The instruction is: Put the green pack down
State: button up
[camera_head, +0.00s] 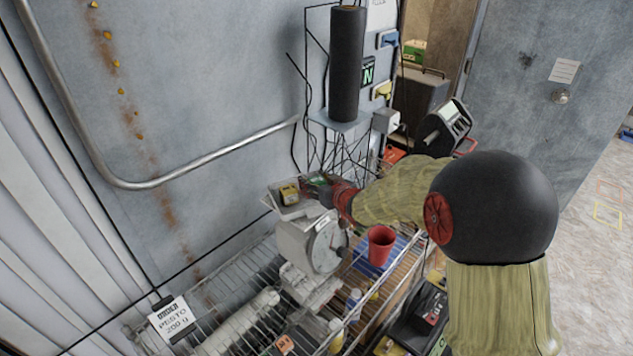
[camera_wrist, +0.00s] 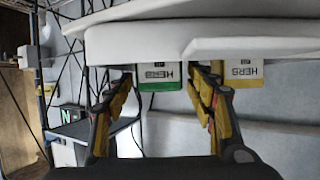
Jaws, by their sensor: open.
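The green pack (camera_wrist: 160,85) has a white label reading HERB, upside down in the wrist view. It sits between the two fingers of my open gripper (camera_wrist: 159,77), against the edge of the white tray (camera_wrist: 250,46). Whether either finger touches it, I cannot tell. In the head view a bit of the green pack (camera_head: 318,181) shows at my gripper (camera_head: 328,185), over the right part of the tray (camera_head: 272,200). My red wrist partly hides it. A yellow HERB pack (camera_wrist: 243,75) is to the right in the wrist view; it also shows on the tray in the head view (camera_head: 289,195).
The grey slicer-like machine (camera_head: 322,245) stands below the tray on a wire rack (camera_head: 215,322). A red cup (camera_head: 380,246) and small bottles (camera_head: 353,300) are close to its right. A dark column (camera_head: 346,65) and thin black wires rise behind. A PESTO sign (camera_head: 174,318) hangs at lower left.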

jog(key=shift+r, duration=0.25)
jog(key=v, duration=1.2)
jog(key=shift+p, duration=0.4)
jog(key=s+d+r+m+g+h, duration=0.2)
jog(key=s+d+r+m+h, duration=0.3)
jog(key=s+d, duration=0.8)
jog(key=s+a+g, duration=0.2)
jog(key=s+g, duration=0.2)
jog(key=s, duration=1.8)
jog(key=shift+s+g, duration=0.4)
